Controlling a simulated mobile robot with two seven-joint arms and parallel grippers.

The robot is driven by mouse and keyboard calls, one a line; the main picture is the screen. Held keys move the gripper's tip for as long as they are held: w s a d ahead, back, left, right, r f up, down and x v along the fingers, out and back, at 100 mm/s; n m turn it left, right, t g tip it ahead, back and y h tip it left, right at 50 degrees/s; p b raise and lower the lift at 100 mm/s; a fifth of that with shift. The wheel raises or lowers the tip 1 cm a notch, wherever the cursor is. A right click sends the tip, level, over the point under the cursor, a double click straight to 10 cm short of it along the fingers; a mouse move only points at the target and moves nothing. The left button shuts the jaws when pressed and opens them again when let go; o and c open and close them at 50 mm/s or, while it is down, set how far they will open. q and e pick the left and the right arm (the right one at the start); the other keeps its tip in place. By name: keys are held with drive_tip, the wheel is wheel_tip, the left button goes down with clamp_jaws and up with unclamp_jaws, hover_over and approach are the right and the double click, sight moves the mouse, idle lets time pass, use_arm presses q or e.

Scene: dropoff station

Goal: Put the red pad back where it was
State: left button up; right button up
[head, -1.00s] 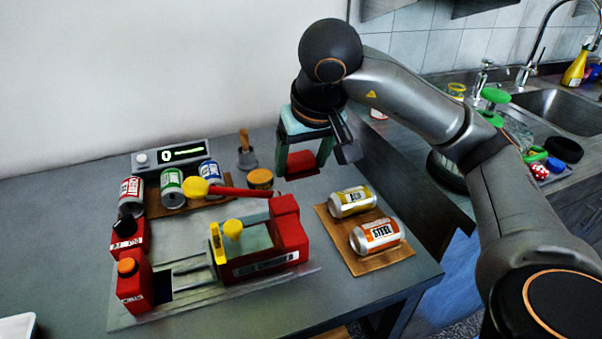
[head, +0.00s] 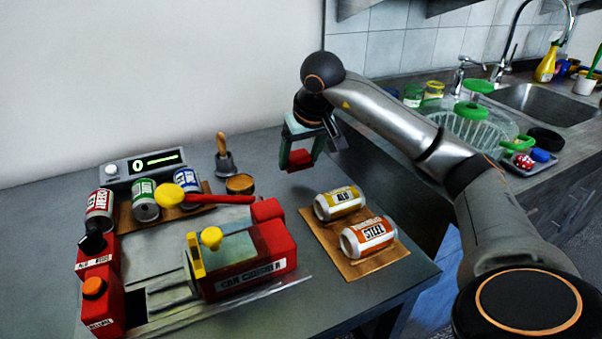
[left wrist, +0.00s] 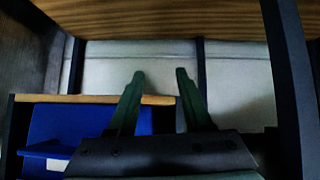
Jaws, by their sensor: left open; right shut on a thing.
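The red pad (head: 299,159) is between the fingers of my right gripper (head: 301,156), at the back of the table. My right gripper is shut on it, its fingers pointing down. Whether the pad touches the table I cannot tell. My left gripper (left wrist: 160,85) shows only in the left wrist view. It is open, with nothing between its green fingers. The head view does not show it.
A red can crusher (head: 240,262) with a yellow-knobbed lever fills the front left. A brown mat (head: 351,268) holds two cans at right. Table (head: 270,180) is clear around the pad.

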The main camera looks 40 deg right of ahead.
sight(303, 165)
drive_tip(key=shift+w+d+f, duration=0.2)
drive_tip(key=shift+d+f, duration=0.15)
drive_tip(key=shift+f, duration=0.2)
wheel_tip(303, 165, down, 3)
drive_tip(key=shift+r+b, duration=0.15)
drive_tip(key=shift+b, duration=0.4)
drive_tip(key=shift+f, duration=0.25)
drive_tip(key=shift+f, duration=0.1)
drive_tip(key=o, duration=1.2)
